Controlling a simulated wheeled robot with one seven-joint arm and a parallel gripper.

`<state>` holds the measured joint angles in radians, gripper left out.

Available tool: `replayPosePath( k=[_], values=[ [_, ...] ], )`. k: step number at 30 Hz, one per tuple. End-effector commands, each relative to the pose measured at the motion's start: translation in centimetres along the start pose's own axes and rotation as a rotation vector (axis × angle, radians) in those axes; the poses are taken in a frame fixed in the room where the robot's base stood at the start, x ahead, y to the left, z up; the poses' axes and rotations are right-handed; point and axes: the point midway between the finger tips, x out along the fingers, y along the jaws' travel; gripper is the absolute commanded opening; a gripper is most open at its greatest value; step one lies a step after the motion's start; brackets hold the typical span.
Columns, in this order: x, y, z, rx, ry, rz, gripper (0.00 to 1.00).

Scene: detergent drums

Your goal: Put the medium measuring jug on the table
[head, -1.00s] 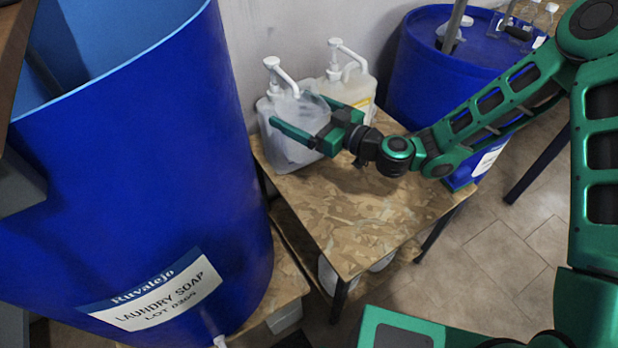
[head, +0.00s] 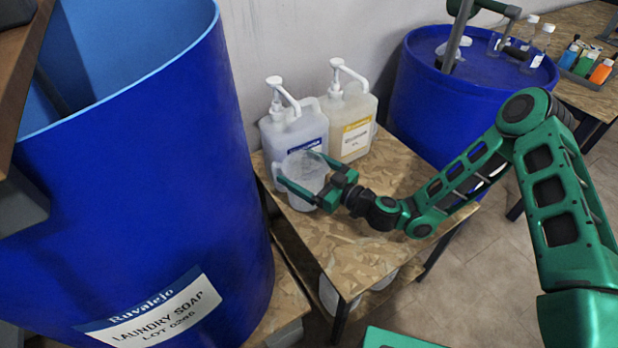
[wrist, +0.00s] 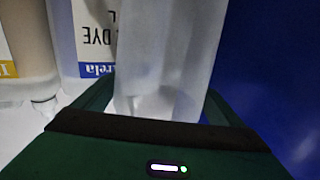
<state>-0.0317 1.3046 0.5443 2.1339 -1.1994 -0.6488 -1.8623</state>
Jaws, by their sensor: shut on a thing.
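The measuring jug (head: 303,167) is clear and translucent, and it looks upright. It is in front of the pump bottles, over the back left part of the wooden table (head: 375,235). My gripper (head: 312,190) is shut on the jug, with one finger on each side of it. In the wrist view the jug (wrist: 165,60) fills the space between the fingers (wrist: 160,115). The jug's base is low, near the tabletop, but I cannot tell whether it touches.
A white pump bottle with a blue label (head: 292,128) and one with a yellow label (head: 352,115) stand behind the jug. A large blue laundry soap drum (head: 130,190) rises close on the left. Another blue drum (head: 425,110) stands behind right. The table's front and right are clear.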

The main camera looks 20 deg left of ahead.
Motion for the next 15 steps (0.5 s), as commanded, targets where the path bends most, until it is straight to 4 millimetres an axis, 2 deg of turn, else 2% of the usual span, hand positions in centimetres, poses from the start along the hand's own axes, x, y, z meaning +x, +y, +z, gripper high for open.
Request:
replayPosePath(
  k=[9, 15],
  values=[
    [0.0, -0.1, 3.6, 0.004, -0.001, 0.000, 0.55],
    [0.0, 0.0, 3.7, 0.001, 0.000, 0.000, 0.55]
  ],
)
